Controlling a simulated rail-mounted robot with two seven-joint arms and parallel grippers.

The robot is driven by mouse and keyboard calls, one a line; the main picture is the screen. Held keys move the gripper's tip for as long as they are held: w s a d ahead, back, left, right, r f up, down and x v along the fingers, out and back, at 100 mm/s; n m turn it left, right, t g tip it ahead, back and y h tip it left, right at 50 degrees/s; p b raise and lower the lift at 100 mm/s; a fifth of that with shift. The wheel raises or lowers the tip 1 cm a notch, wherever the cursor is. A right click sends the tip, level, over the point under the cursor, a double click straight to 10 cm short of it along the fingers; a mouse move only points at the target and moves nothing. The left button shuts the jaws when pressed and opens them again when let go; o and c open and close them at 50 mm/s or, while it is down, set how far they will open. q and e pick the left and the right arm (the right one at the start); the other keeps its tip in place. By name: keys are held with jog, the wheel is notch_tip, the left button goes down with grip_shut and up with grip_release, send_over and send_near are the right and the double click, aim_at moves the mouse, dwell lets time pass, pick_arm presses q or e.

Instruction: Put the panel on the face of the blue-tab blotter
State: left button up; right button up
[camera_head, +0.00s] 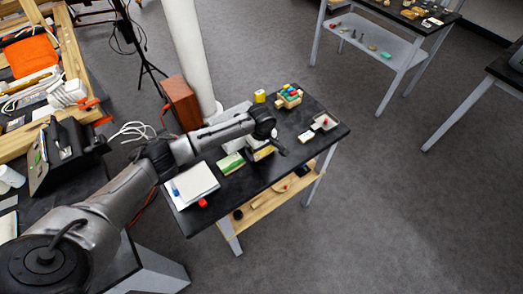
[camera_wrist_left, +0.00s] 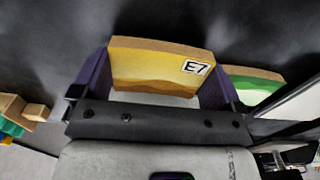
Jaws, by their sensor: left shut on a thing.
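My left gripper (camera_wrist_left: 155,88) is shut on a yellow-orange panel (camera_wrist_left: 160,68) marked E7, with one finger at each side of it. In the head view my left gripper (camera_head: 262,148) is over the middle of the black table, and the arm partly hides the panel. A white blotter (camera_head: 200,182) with a blue tab (camera_head: 175,190) lies at the table's left end. The gripper is to the right of it and apart from it. My right gripper is not in view.
A green-topped panel (camera_head: 230,162) lies between the blotter and my gripper; it also shows in the wrist view (camera_wrist_left: 258,86). A red item (camera_head: 202,203) is at the blotter's front edge.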

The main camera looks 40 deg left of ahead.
pick_arm(q)
jog(key=shift+f, duration=0.5)
jog(key=o, duration=0.6)
jog(key=shift+f, duration=0.1)
notch_tip(320, 180, up, 11)
jog(key=shift+r+p, duration=0.15)
jog(key=shift+p, duration=0.85)
jog(key=shift+r, duration=0.45)
jog(key=shift+c, duration=2.5)
